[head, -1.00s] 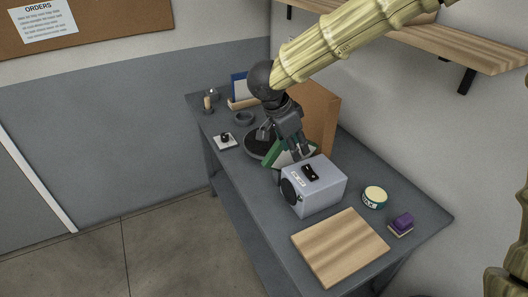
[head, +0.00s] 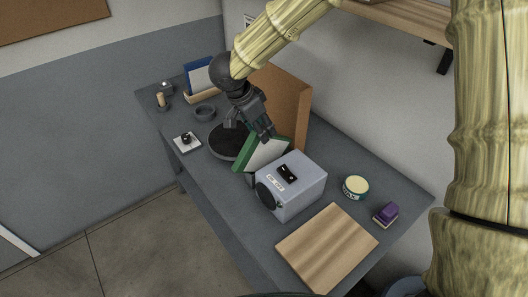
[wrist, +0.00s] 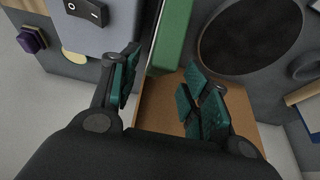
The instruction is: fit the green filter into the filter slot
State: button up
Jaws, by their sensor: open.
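The green filter (head: 248,165), a green frame with a pale face, stands tilted beside the left side of the grey roaster (head: 296,190). In the wrist view the filter (wrist: 173,38) shows edge-on near the roaster's side (wrist: 108,38). My gripper (head: 248,130) is open and empty, just above and behind the filter in the head view. In the wrist view the fingers of my gripper (wrist: 160,92) are spread wide, with nothing between their tips. The filter slot cannot be made out; the side of the roaster facing the filter is mostly hidden in the head view.
A brown panel (head: 288,95) stands close behind my gripper. A round dark plate (head: 222,143) lies left of the filter. A wooden board (head: 325,247), a round tin (head: 355,187) and a purple block (head: 387,211) lie right of the roaster.

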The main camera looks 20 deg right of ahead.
aim_at(263, 154)
jog(key=p+x, duration=0.1)
jog(key=x, duration=0.5)
jog(key=shift+s+f+p, duration=0.2)
jog(key=shift+s+p, duration=0.05)
jog(key=shift+p, duration=0.15)
grip_shut()
